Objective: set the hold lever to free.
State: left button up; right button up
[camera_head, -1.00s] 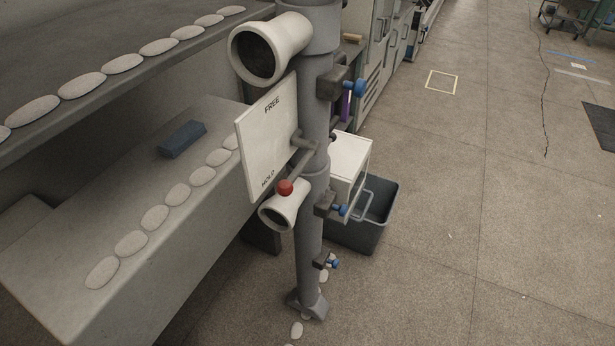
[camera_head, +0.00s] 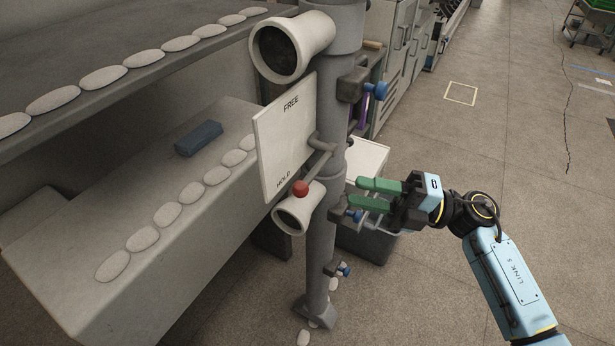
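The hold lever is a grey rod (camera_head: 319,166) with a red ball knob (camera_head: 300,188), coming off the grey post (camera_head: 325,215). The knob is at the lower end of the white plate (camera_head: 284,140), by the word HOLD; the word FREE is at the plate's upper end. My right gripper (camera_head: 358,192) has green fingers, held apart with a gap between them and nothing in it. It is to the right of the post, at about the knob's height, apart from the knob. My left gripper is out of view.
A large white funnel (camera_head: 318,32) is above the plate and a smaller one (camera_head: 312,203) just below the knob. Grey shelves (camera_head: 95,290) with white stones are at left. A dark bin (camera_head: 372,246) stands behind my gripper.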

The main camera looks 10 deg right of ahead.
aim_at(307, 178)
jog(key=p+x, duration=0.1)
jog(key=x, duration=0.9)
jog(key=shift+w+a+r, duration=0.1)
jog(key=shift+a+r, duration=0.05)
jog(key=shift+a, duration=0.1)
grip_shut()
